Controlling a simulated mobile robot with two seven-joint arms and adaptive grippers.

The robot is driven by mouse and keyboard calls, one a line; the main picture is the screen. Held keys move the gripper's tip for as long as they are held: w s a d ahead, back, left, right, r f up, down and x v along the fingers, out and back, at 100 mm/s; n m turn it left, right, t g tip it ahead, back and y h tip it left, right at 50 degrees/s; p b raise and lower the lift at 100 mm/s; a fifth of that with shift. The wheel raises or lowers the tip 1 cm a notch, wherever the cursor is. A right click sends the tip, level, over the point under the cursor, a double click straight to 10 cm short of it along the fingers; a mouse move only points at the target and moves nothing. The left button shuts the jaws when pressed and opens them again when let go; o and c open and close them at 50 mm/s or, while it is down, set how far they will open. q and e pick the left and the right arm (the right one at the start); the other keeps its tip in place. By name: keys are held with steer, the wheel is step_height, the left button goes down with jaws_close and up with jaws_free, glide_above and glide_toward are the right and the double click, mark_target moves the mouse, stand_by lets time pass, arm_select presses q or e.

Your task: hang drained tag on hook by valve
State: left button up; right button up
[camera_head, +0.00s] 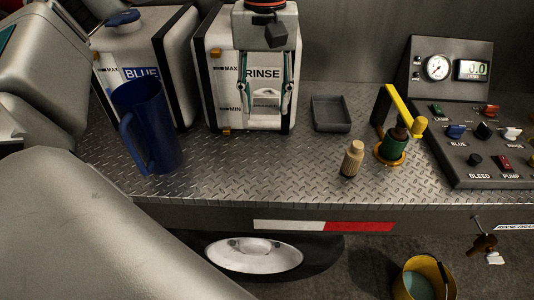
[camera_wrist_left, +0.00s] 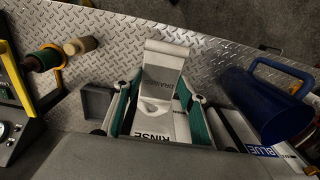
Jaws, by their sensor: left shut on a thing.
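My left gripper (camera_head: 266,92) is in front of the white RINSE tank (camera_head: 225,70), pointing down with its teal-lined fingers on either side of a white tag. In the left wrist view the gripper (camera_wrist_left: 160,112) is shut on this tag (camera_wrist_left: 165,62), whose lettering appears to read DRAINED, upside down. A small brass valve (camera_head: 483,243) sits below the deck's front edge at the right, beside a RINSE DRAIN label (camera_head: 515,227). A thin dark hook-like piece (camera_head: 476,220) shows just above it; its shape is too small to tell. My right gripper is out of view.
A blue jug (camera_head: 150,130) stands left on the diamond-plate deck (camera_head: 250,180). A control panel (camera_head: 470,172) is at far right. A yellow bucket (camera_head: 410,280) is below.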

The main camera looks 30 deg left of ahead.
arm_select(q)
steer(key=b, duration=0.1)
glide_above(266, 176)
step_height(266, 176, down, 16)
steer(key=shift+r, duration=0.25)
step_height(266, 176, down, 3)
steer(key=shift+f, duration=0.55)
steer(key=shift+f, duration=0.1)
steer(key=shift+f, duration=0.1)
steer(key=o, duration=1.2)
steer(key=shift+c, duration=0.2)
